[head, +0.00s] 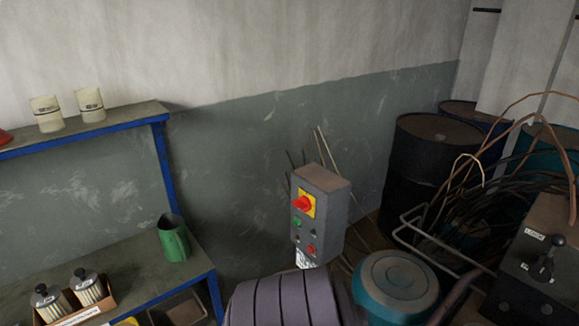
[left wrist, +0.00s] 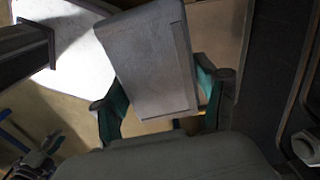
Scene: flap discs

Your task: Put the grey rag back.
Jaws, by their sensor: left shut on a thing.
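In the left wrist view a flat grey piece with straight edges and a line along its border, which looks like the folded grey rag (left wrist: 155,62), lies between the teal fingers of my left gripper (left wrist: 163,108). The gripper is shut on it, and the rag hides parts of the fingers. Neither the rag nor my left gripper can be made out in the head view. My right gripper is in neither view.
In the head view a blue-framed shelf (head: 162,146) at left bears white tins, a green jug (head: 173,238) and a box of bottles. A control box (head: 320,208) with a red knob stands mid-view. A teal-rimmed round drum (head: 396,284), dark barrels (head: 432,165) and tangled cables crowd the right.

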